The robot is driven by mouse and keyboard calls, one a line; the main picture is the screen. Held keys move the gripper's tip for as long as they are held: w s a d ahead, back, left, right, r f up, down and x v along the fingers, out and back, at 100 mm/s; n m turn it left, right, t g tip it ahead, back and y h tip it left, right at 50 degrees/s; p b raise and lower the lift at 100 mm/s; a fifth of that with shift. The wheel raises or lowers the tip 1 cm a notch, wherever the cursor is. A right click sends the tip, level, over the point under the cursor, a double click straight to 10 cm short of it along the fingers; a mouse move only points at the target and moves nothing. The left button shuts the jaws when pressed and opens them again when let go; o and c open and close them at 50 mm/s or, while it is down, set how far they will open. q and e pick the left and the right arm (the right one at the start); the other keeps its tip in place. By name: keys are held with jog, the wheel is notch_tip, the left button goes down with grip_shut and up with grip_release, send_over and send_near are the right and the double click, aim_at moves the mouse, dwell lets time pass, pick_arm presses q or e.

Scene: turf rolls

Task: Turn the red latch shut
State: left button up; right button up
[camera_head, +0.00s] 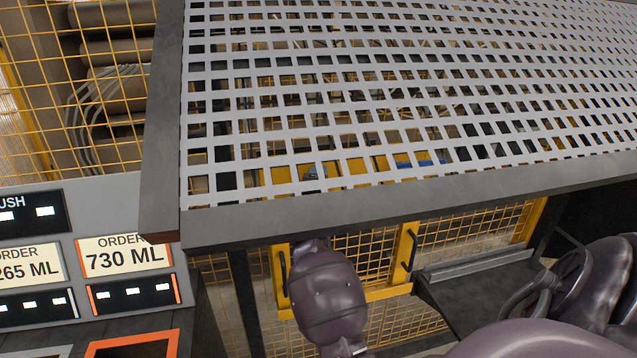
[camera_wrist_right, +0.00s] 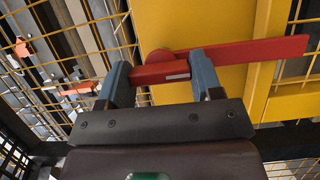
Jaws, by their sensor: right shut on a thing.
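The red latch (camera_wrist_right: 250,52) is a long flat bar with a round red boss near its left part in the right wrist view. It lies across a yellow panel (camera_wrist_right: 225,85), tilted slightly up to the right, and its right end reaches past a yellow upright. My right gripper (camera_wrist_right: 160,62) has its blue-grey fingers on either side of the boss and is shut on the latch. In the head view the latch cannot be made out behind the perforated shelf. My left gripper is not in view.
A grey perforated shelf (camera_head: 390,205) with a dark edge covers the upper head view. Yellow mesh fencing (camera_head: 365,245) with black handles stands below and behind it. An order panel (camera_head: 115,255) is at the left. A dark tray-like surface (camera_head: 470,290) lies at the right.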

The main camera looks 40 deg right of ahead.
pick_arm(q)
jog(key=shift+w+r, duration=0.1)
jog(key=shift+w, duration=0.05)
pick_arm(e)
jog(key=o, duration=1.3)
